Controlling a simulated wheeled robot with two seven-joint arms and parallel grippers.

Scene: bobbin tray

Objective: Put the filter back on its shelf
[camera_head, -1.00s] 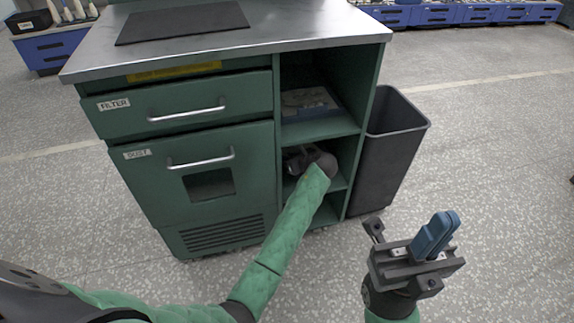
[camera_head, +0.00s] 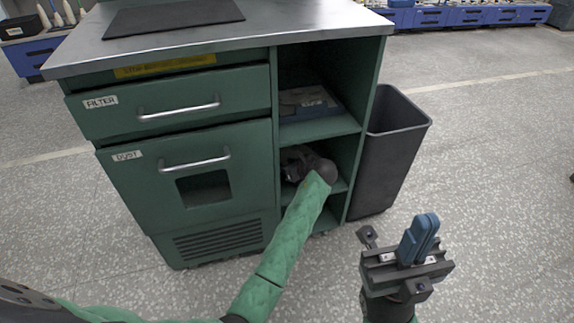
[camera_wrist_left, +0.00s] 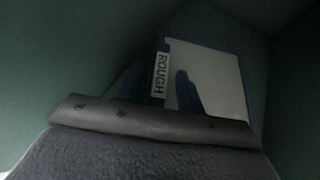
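A flat white panel with a blue frame and a ROUGH label (camera_wrist_left: 228,80), which looks like the filter, stands inside the dark green compartment in the left wrist view. My left gripper (camera_wrist_left: 160,85) has its two blue fingers apart, on either side of the label strip. The right finger overlaps the white face; contact cannot be made out. In the head view my left gripper's wrist (camera_head: 322,172) reaches into the cabinet's middle shelf compartment (camera_head: 338,184), and its fingers are hidden. My right gripper (camera_head: 419,238) is outside, its blue fingers together, holding nothing visible.
The green cabinet (camera_head: 228,232) has a FILTER drawer (camera_head: 190,103) and a DUST door (camera_head: 140,185), both closed. A blue-edged flat item (camera_head: 310,103) lies in the upper compartment. A black bin (camera_head: 393,150) stands right of the cabinet. Open floor lies further right.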

